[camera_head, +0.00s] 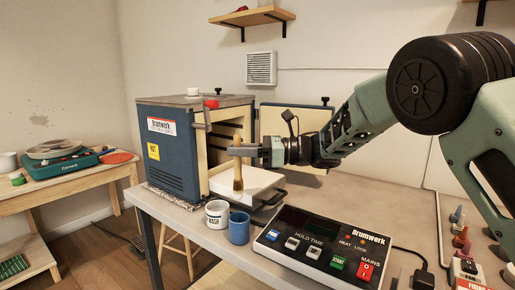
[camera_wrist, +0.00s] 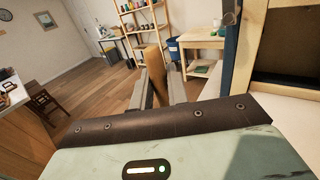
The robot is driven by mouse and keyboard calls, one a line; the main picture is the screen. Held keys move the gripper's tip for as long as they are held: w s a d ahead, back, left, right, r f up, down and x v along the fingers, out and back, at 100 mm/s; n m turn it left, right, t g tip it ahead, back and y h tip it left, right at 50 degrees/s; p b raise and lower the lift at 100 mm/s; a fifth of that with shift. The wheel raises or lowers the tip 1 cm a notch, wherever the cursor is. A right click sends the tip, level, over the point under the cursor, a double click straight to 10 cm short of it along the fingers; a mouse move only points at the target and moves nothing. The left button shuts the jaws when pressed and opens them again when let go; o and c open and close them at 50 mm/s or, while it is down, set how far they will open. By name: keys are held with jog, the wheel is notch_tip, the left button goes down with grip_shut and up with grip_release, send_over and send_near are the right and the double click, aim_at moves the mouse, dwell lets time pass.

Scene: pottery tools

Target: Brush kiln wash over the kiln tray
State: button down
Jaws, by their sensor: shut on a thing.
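My gripper (camera_head: 246,152) is shut on a wooden brush (camera_head: 238,172), held upright with its bristle end down. In the wrist view the brush's wooden handle (camera_wrist: 153,62) stands between my two fingers (camera_wrist: 157,88). The pale kiln tray (camera_head: 258,181), with a dark handle at its right, lies in front of the open kiln. The brush is over the tray's left part; I cannot tell whether its lower end touches the surface. A white pot marked WASH (camera_head: 217,221) stands in front of the tray.
The blue kiln (camera_head: 172,155) stands at left, its door (camera_head: 288,123) swung open behind my gripper. A blue cup (camera_head: 239,229) stands beside the pot. A control box (camera_head: 320,248) fills the bench front. Small bottles (camera_head: 461,239) stand at right.

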aim_at(243, 191)
jog(key=shift+w+f+p, duration=0.1)
jog(key=shift+f+p, duration=0.3)
jog(key=shift+f, duration=1.05)
notch_tip(243, 191, down, 2)
jog(key=shift+b, duration=0.6)
notch_tip(243, 191, down, 6)
jog(key=b, duration=0.8)
jog(key=shift+f, duration=0.2)
jog(key=c, duration=1.3)
grip_release()
